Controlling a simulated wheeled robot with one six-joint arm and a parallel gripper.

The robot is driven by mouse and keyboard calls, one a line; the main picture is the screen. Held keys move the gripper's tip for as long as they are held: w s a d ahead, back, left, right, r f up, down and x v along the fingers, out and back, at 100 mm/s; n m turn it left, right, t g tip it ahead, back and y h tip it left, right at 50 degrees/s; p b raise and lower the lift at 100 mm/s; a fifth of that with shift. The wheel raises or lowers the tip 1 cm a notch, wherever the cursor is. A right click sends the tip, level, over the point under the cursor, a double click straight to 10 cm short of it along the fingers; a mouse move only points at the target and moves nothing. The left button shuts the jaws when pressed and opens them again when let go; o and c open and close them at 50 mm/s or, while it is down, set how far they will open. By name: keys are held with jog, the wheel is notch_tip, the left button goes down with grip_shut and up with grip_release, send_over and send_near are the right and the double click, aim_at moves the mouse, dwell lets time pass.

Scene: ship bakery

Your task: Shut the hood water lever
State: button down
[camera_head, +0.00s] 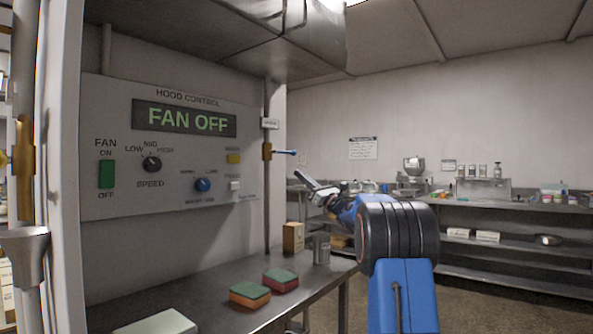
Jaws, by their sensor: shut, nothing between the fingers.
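The hood water lever (286,152) is a short blue handle on a brass valve (267,151). The valve sits on a thin vertical pipe (267,205) at the right edge of the control panel. The lever points right, roughly level and crosswise to the pipe. My gripper (299,176) is shut and empty. In the picture it is just below and slightly right of the lever, with a gap between them. The depth between gripper and lever is hard to tell. My blue arm covers part of the room behind it.
The hood control panel (130,130) reads FAN OFF. The metal counter (215,293) below holds two sponges (250,293), a small box (293,238) and a metal cup (321,248). The hood (230,45) hangs above. Shelves (520,255) stand along the far wall.

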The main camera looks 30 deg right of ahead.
jog(key=shift+v, duration=3)
jog(key=shift+s, duration=0.2)
